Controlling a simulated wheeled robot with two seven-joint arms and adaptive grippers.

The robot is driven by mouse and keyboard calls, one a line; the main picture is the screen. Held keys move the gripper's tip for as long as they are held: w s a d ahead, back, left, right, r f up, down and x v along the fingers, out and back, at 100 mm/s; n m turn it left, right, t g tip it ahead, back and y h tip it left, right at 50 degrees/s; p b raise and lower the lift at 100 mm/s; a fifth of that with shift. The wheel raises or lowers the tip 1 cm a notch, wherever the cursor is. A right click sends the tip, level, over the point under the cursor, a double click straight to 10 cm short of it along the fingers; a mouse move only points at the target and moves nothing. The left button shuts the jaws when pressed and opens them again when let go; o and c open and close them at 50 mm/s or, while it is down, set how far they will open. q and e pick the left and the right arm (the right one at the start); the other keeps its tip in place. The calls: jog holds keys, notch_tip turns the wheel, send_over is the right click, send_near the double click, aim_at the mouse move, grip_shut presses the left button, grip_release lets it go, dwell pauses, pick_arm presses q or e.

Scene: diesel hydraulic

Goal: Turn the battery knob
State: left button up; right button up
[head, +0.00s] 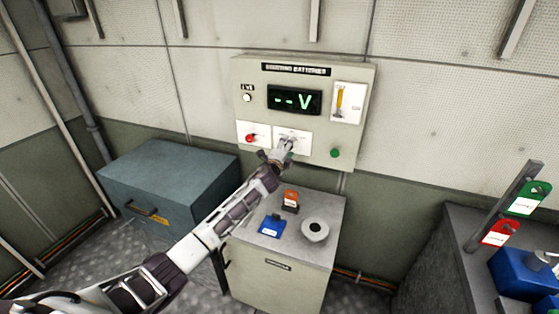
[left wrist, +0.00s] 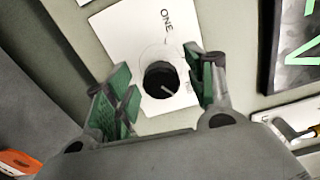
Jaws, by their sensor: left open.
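The battery knob (left wrist: 161,80) is a round black knob with a light pointer line. It sits on a white plate (left wrist: 132,32) with the word "ONE" in the left wrist view. My left gripper (left wrist: 162,90) is open, with its green-padded fingers on either side of the knob, apart from it as far as I can tell. In the head view my left gripper (head: 284,146) is at the lower middle of the battery panel (head: 245,75) and hides the knob. The panel's display (head: 294,101) reads "--V". My right gripper is not in view.
A red knob (head: 250,137) and a green button (head: 335,153) flank the plate. Below stands a grey cabinet (head: 275,285) with an orange item (head: 291,198), a blue item (head: 271,227) and a round white item (head: 315,230) on top. A blue-grey chest (head: 160,170) stands left.

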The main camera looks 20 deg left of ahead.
pick_arm(q)
jog(key=s, duration=1.1)
jog(key=shift+s+a, duration=0.15)
jog(key=shift+a, duration=0.05)
dwell(0.6)
